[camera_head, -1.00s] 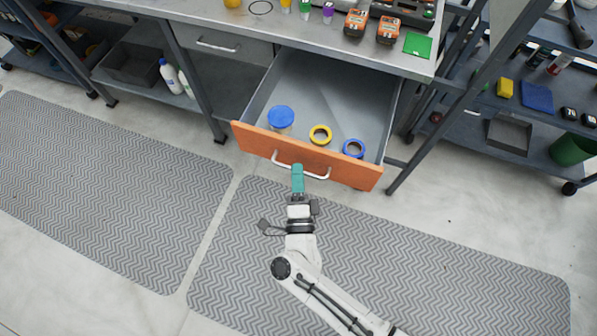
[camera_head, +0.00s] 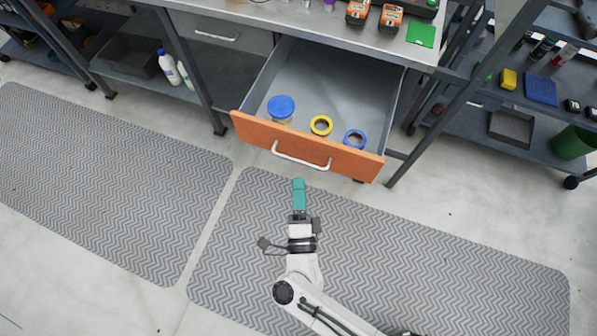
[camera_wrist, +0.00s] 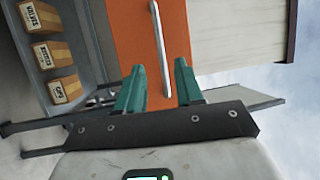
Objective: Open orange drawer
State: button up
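The orange drawer (camera_head: 250,128) is pulled well out from under the metal workbench. Its silver bar handle (camera_head: 301,160) faces me. A blue-lidded jar (camera_head: 281,108), a yellow ring (camera_head: 321,125) and a blue ring (camera_head: 354,139) lie inside. My gripper (camera_head: 298,182), with teal fingers, is just in front of the handle and apart from it. In the wrist view its fingers (camera_wrist: 160,82) are spread with nothing held between them. The handle (camera_wrist: 160,40) and orange front (camera_wrist: 134,35) show beyond the fingers.
The workbench top (camera_head: 290,20) holds tools and a green square (camera_head: 421,34). A closed grey drawer (camera_head: 214,38) is to the left. Side shelves stand at both sides. Grey floor mats (camera_head: 110,190) lie in front, with clear floor around them. Labelled boxes (camera_wrist: 46,54) show in the wrist view.

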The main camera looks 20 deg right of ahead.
jog(key=shift+b+v, duration=0.35)
jog(key=shift+v, duration=2.05)
jog(key=w+a+r+n+g+y, duration=0.1)
jog(key=w+a+r+n+y, duration=0.4)
jog(key=n+y, duration=0.5)
jog(key=s+d+f+n+g+h, duration=0.1)
jog(key=s+d+f+n+g, duration=0.15)
jog(key=d+n+g, duration=0.3)
jog(key=s+d+f+n+g, duration=0.2)
jog(key=d+f+n+g, duration=0.15)
jog(key=d+g, duration=0.3)
jog(key=s+d+r+g+h, duration=0.3)
jog(key=s+d+g+h, duration=0.1)
jog(key=s+d, duration=0.9)
jog(key=shift+d+g+h, duration=0.4)
jog(key=shift+d+g, duration=0.05)
jog(key=shift+g, duration=0.25)
